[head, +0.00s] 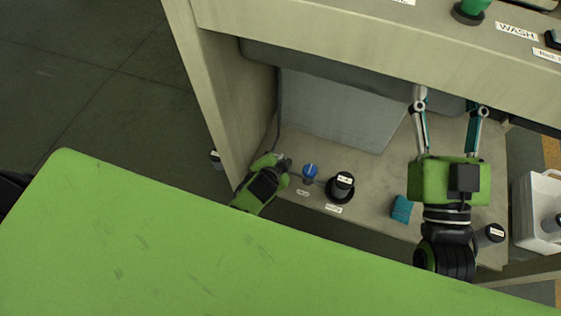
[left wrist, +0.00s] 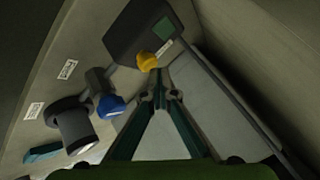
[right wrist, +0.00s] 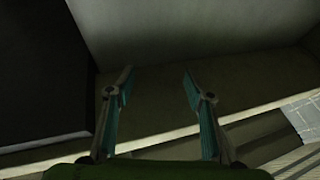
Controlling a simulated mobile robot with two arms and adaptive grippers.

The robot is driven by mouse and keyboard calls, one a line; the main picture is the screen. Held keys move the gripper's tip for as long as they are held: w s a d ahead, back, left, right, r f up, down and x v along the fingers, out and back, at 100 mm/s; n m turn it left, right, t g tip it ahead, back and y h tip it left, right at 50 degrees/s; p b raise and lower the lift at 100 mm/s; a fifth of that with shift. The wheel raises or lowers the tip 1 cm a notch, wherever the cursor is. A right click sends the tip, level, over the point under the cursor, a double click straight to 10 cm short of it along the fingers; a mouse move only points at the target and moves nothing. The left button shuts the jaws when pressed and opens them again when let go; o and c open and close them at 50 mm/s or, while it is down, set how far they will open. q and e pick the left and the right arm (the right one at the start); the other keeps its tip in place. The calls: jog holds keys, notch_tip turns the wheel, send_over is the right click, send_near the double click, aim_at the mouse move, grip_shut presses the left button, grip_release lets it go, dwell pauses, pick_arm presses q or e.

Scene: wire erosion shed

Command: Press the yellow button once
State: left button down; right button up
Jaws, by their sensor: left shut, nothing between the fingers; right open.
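The yellow button (left wrist: 147,60) shows in the left wrist view as a rounded yellow knob on a dark grey box (left wrist: 140,32) with a small green panel. My left gripper (left wrist: 160,97) is shut and empty, its tips pointing toward the box just below the button in that picture; I cannot tell the exact gap. In the head view my left gripper (head: 285,163) is low inside the bay at its left, and I cannot make out the yellow button there. My right gripper (head: 450,97) is open and empty at the right of the bay; its fingers also show in the right wrist view (right wrist: 158,75).
A blue knob (head: 310,170) and a dark labelled cylinder (head: 341,186) stand right of my left gripper. A teal block (head: 401,209) lies further right. A white bin (head: 526,215) is at the right edge. The upper ledge (head: 330,33) overhangs the bay.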

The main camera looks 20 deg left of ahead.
pick_arm(q)
jog(key=shift+f, duration=0.2)
pick_arm(e)
jog(key=shift+s+r+t, duration=0.25)
jog(key=shift+r+t, duration=0.05)
jog(key=shift+r, duration=0.25)
dwell(0.5)
pick_arm(q)
jog(key=shift+f, duration=0.35)
pick_arm(e)
jog(key=shift+s+r, duration=0.15)
dwell(0.9)
pick_arm(q)
jog(key=shift+r, duration=0.2)
pick_arm(e)
jog(key=shift+w+a, duration=0.1)
jog(key=shift+w, duration=0.1)
pick_arm(q)
jog(key=shift+r, duration=0.25)
jog(key=shift+r+p, duration=0.45)
jog(key=shift+p, duration=0.3)
jog(key=shift+r, duration=0.1)
pick_arm(e)
notch_tip(320, 180, down, 10)
jog(key=w+g+h, duration=0.2)
jog(key=g, duration=0.3)
jog(key=shift+d, duration=0.45)
jog(key=shift+r, duration=0.1)
